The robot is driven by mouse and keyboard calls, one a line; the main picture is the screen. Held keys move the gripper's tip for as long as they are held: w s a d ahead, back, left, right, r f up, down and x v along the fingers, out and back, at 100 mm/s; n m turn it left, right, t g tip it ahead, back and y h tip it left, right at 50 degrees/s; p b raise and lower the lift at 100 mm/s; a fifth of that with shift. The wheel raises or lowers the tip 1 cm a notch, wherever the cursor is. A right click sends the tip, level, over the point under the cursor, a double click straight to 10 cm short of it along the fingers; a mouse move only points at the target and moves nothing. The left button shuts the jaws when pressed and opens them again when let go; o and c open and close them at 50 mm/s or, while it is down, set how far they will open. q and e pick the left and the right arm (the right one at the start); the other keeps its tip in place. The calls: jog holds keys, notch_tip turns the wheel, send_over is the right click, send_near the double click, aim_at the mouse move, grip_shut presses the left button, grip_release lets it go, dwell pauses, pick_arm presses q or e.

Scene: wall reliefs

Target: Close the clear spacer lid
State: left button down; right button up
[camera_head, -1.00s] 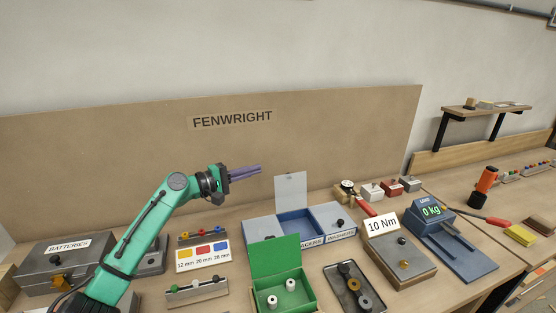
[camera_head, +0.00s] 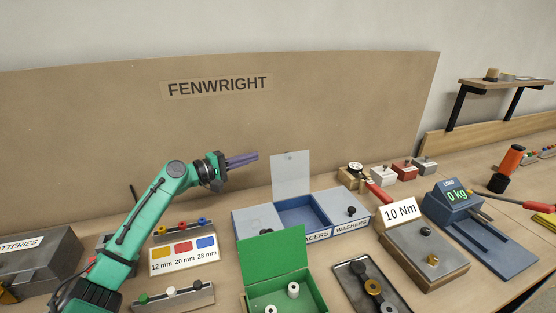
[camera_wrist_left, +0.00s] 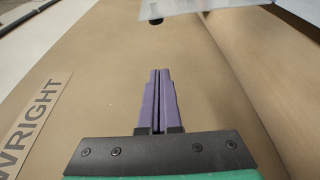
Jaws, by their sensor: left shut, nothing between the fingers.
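The clear spacer lid (camera_head: 291,174) stands upright, open, at the back of the blue spacer box (camera_head: 300,213) in the head view. The box's middle compartment shows open under it. In the left wrist view part of a pale translucent panel, likely the lid (camera_wrist_left: 190,8), shows at the top edge with a dark knob on it. My left gripper (camera_head: 256,157) is shut and empty, its purple fingers pointing right. It is left of the lid, about level with the lid's top, and apart from it. The fingers also show in the left wrist view (camera_wrist_left: 158,75). My right gripper is not in view.
A green open-lidded box (camera_head: 275,262) with white spacers stands in front of the blue box. A color-sample card (camera_head: 183,253) and small racks lie left. A torque tester (camera_head: 420,240) and a blue scale (camera_head: 480,235) stand right. The brown backboard (camera_head: 340,110) rises behind.

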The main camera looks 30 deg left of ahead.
aim_at(289, 174)
pick_arm(q)
jog(key=x, duration=0.3)
jog(key=p+x, duration=0.1)
jog(key=x, duration=0.1)
jog(key=p+x, duration=0.1)
jog(key=x, duration=0.2)
jog(key=shift+w+d+r, duration=0.25)
jog(key=shift+r, duration=0.1)
jog(key=s+d+p, duration=0.2)
jog(key=d+p, duration=0.1)
jog(key=shift+s+p, duration=0.3)
jog(key=shift+s, duration=0.05)
jog(key=shift+d, duration=0.1)
